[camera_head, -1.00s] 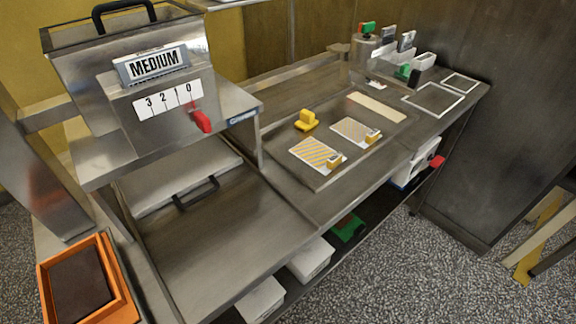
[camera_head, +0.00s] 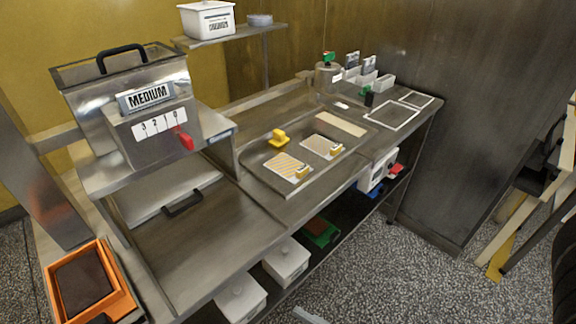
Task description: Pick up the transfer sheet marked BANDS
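No sheet with a readable BANDS mark shows. Two white sheets with yellow patterns lie flat on a tray (camera_head: 262,186) on the metal counter. The nearer sheet (camera_head: 285,164) has bold diagonal stripes; the farther sheet (camera_head: 317,143) has a finer pattern. Each has a small yellow block at its right corner. Small upright cards (camera_head: 369,65) stand in white holders at the counter's back right; their print is too small to read. My gripper is not in view.
A machine labelled MEDIUM (camera_head: 148,97) stands at the left with a red knob. White outlined frames (camera_head: 393,115) mark the right end. Speckled floor (camera_head: 400,280) is open in front.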

